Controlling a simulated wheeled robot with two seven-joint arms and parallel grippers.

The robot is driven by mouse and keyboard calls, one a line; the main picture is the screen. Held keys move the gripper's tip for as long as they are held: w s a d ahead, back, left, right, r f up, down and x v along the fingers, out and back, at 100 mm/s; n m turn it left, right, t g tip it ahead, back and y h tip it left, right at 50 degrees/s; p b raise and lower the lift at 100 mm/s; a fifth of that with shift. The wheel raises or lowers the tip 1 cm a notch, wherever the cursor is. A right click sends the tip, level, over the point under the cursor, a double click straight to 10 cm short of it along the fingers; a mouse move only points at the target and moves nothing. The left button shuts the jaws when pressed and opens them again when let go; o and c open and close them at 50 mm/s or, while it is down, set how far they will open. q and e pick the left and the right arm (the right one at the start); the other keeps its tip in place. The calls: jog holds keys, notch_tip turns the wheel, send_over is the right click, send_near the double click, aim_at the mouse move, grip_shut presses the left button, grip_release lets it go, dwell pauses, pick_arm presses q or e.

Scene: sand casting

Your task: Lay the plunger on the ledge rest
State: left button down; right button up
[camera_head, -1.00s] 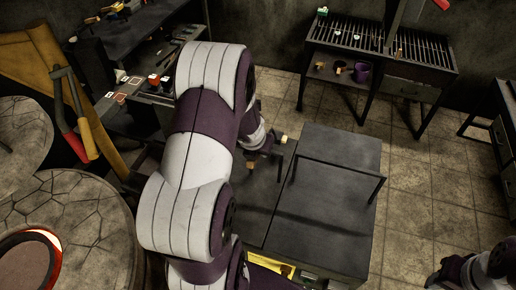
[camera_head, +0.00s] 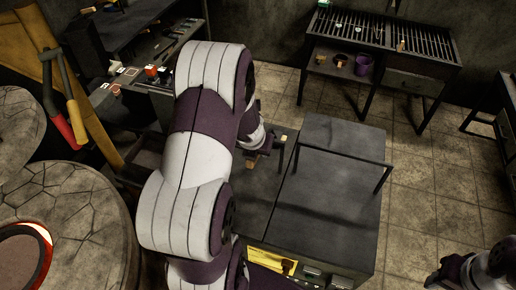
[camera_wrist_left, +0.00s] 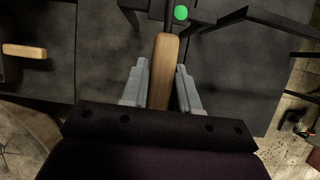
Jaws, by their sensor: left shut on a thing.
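My left gripper (camera_wrist_left: 160,88) has its two grey fingers on either side of a wooden handle (camera_wrist_left: 163,70), which I take as the plunger's. A dark rod runs from the handle to the top of the left wrist view, where its far end is cut off. In the head view my left gripper (camera_head: 258,152) is over the left part of the dark grey bench (camera_head: 325,220), mostly hidden by my arm. I cannot tell which part is the ledge rest. A dark bracket with a green dot (camera_wrist_left: 181,13) is beyond the handle. My right gripper (camera_head: 445,278) is low at the right, its fingers unclear.
A raised bar frame (camera_head: 345,158) stands on the bench. Another wooden handle (camera_wrist_left: 25,51) lies to the left in the wrist view. A slatted rack (camera_head: 400,40) stands at the back right. Round stone-topped forms (camera_head: 80,215) fill the lower left. The bench top right of the frame looks clear.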

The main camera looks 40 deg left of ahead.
pick_arm(q)
jog(key=c, duration=0.8)
grip_release()
jog(key=p+v, duration=0.6)
jog(key=v, duration=0.6)
jog(key=shift+s+d+r, duration=0.15)
jog(key=shift+r, duration=0.15)
jog(key=shift+f, duration=0.1)
